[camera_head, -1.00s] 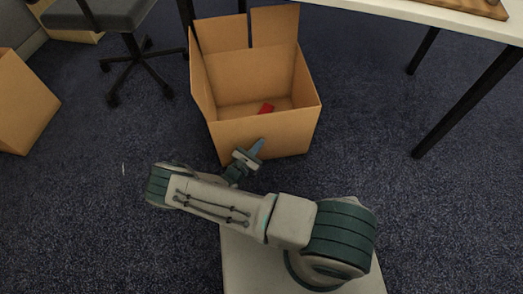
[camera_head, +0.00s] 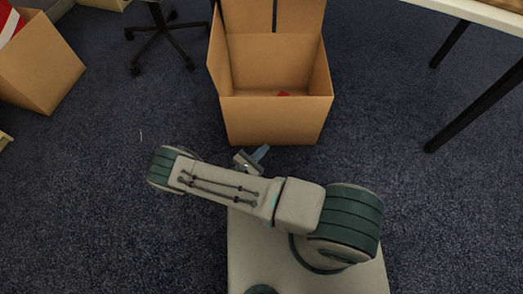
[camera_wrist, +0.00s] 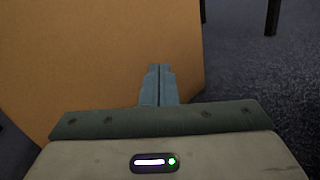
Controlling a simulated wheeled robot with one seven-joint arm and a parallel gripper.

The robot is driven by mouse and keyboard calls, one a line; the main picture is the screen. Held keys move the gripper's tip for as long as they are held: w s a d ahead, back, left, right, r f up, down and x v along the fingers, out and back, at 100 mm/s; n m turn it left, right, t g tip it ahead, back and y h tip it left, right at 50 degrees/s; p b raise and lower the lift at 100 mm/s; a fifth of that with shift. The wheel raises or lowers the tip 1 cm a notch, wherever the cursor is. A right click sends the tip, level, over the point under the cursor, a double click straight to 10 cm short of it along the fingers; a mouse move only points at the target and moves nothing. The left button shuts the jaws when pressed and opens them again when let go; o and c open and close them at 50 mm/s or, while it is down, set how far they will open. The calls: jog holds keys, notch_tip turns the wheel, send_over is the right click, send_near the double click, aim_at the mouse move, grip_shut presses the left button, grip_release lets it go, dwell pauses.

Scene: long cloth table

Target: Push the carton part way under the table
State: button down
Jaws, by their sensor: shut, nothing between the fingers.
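The carton (camera_head: 275,120) is a brown open box standing on the floor at the upper middle, with upright flaps at its far side. A small red thing (camera_head: 284,94) lies inside, mostly hidden by the front wall. The carton's wall also fills the left of the wrist view (camera_wrist: 90,60). My gripper (camera_head: 264,150) is shut and empty, low in front of the carton's near wall. Its fingertips (camera_wrist: 159,68) point at the wall near its right edge; I cannot tell whether they touch. The table (camera_head: 485,12) shows its pale top at upper right, right of the carton.
Black table legs (camera_head: 475,107) stand at the right. Another carton (camera_head: 42,62) with something red and white in it is at the upper left. A wheeled chair base (camera_head: 160,40) stands left of the carton. Dark carpet (camera_head: 390,100) is clear between carton and legs.

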jog(key=shift+s+a, duration=0.15)
jog(key=shift+s, duration=0.3)
jog(key=c, duration=1.6)
grip_release()
jog(key=shift+r, duration=0.15)
jog(key=shift+o, duration=0.2)
jog(key=d+r+m+g+y, duration=0.25)
jog(key=r+m+g, duration=0.55)
jog(key=r, duration=0.5)
jog(key=d+r+m+g+y, duration=0.1)
jog(key=d+r+m+g, duration=0.3)
jog(key=r+m+g, duration=0.65)
jog(key=s+d+r+m+t+y, duration=0.2)
jog(key=s+r+m+t+y, duration=0.1)
jog(key=r, duration=0.7)
jog(key=s+d+r+m+t+y, duration=0.3)
jog(key=s+r+y, duration=0.3)
jog(key=s+r, duration=0.2)
jog(key=shift+d+r+m+t, duration=0.35)
jog(key=shift+r+m, duration=0.2)
jog(key=shift+r, duration=0.5)
jog(key=shift+s+y, duration=0.1)
jog(key=shift+y, duration=0.15)
